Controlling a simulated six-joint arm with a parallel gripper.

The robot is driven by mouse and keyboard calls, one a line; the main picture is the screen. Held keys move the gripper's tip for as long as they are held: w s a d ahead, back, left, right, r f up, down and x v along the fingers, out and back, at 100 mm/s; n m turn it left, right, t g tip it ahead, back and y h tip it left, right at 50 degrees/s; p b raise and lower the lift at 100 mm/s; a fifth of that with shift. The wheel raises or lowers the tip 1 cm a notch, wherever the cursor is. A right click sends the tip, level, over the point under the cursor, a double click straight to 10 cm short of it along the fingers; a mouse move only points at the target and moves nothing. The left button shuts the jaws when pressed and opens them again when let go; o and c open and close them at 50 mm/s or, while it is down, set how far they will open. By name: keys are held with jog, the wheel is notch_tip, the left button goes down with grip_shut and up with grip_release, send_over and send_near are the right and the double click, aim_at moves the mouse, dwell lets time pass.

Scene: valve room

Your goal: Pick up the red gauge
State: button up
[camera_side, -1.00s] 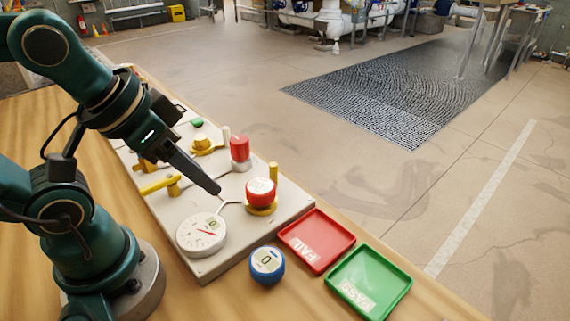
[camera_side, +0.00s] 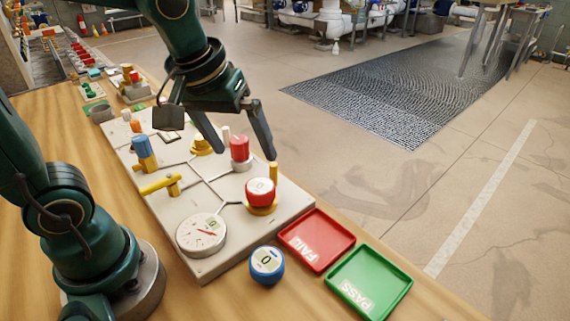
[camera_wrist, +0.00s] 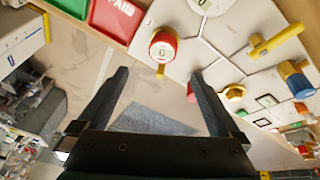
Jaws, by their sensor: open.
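The red gauge (camera_side: 261,192) is a short red cylinder with a pale face reading 0. It sits upright on a yellow fitting near the right edge of the white panel. My gripper (camera_side: 247,155) is open and empty, its two fingers well apart, above and behind the gauge in the side view. In the wrist view the red gauge (camera_wrist: 163,47) lies beyond the fingertips, roughly between their lines, and my gripper (camera_wrist: 159,73) is apart from it. I see no contact.
The white panel (camera_side: 190,262) also carries a red knob (camera_side: 240,149), a yellow post (camera_side: 273,172), a yellow handle (camera_side: 160,185) and a white dial (camera_side: 201,234). A blue gauge (camera_side: 267,262), red FAIL tray (camera_side: 337,238) and green PASS tray (camera_side: 385,268) stand in front.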

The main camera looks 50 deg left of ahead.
aim_at(260, 185)
jog(key=w+f, duration=0.1)
jog(key=w+f+g, duration=0.1)
jog(key=f, duration=0.1)
jog(key=w+f+n+g, duration=0.1)
jog(key=f, duration=0.1)
jog(key=shift+w+a+f, duration=0.25)
jog(key=shift+a, duration=0.05)
jog(key=shift+s+f+g, duration=0.1)
jog(key=shift+f+g, duration=0.3)
jog(key=shift+f, duration=0.35)
jog(key=shift+w+a+f, duration=0.1)
jog(key=shift+w+f, duration=0.05)
jog(key=shift+f, duration=1.05)
jog(key=shift+w+a+f, duration=0.1)
jog(key=shift+f, duration=1.1)
grip_shut()
